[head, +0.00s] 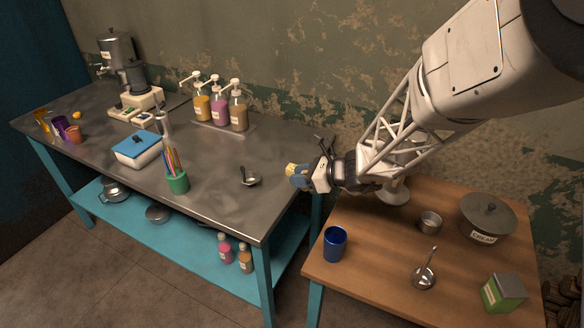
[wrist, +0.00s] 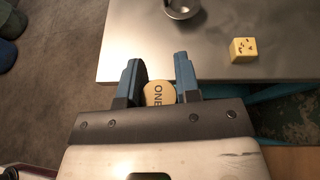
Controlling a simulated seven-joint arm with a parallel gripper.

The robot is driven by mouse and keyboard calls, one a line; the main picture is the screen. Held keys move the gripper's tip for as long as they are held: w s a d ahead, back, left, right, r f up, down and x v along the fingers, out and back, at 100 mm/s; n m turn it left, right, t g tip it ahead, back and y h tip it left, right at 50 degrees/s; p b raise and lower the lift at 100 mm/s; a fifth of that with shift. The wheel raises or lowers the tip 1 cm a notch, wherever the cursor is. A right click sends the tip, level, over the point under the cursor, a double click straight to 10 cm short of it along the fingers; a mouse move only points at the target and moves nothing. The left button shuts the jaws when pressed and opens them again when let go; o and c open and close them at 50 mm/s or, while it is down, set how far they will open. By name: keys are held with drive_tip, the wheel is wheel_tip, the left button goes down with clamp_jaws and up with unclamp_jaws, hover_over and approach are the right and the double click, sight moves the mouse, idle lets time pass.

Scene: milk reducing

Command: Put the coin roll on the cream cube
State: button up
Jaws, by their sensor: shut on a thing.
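My gripper (wrist: 160,90) is shut on the coin roll (wrist: 159,94), a cream roll whose round face, lettered "ONE", shows between the two blue fingers in the wrist view. The cream cube (wrist: 243,49), yellowish with small dark marks on its faces, sits on the metal table near its edge, apart from the roll, ahead and to the right of the fingers. In the head view my gripper (head: 297,178) is at the right end of the metal table. A small yellow patch shows by its fingertips there; I cannot tell whether it is the cube or the roll.
A small metal ladle or cup (head: 250,180) lies on the metal table (head: 215,205); a green pencil cup (head: 177,181) stands farther left. A gap separates the tables.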

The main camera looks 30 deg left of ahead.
drive_tip(key=shift+w+a, duration=0.1)
hover_over(292, 171)
drive_tip(key=w+a, duration=0.2)
drive_tip(key=a, duration=0.1)
drive_tip(key=shift+s+d+f, duration=0.2)
drive_tip(key=shift+d+f, duration=0.05)
drive_tip(key=shift+f, duration=0.5)
drive_tip(key=shift+f, duration=1.75)
drive_tip(key=shift+f, duration=0.15)
drive_tip(key=o, duration=1)
drive_tip(key=shift+c, duration=0.2)
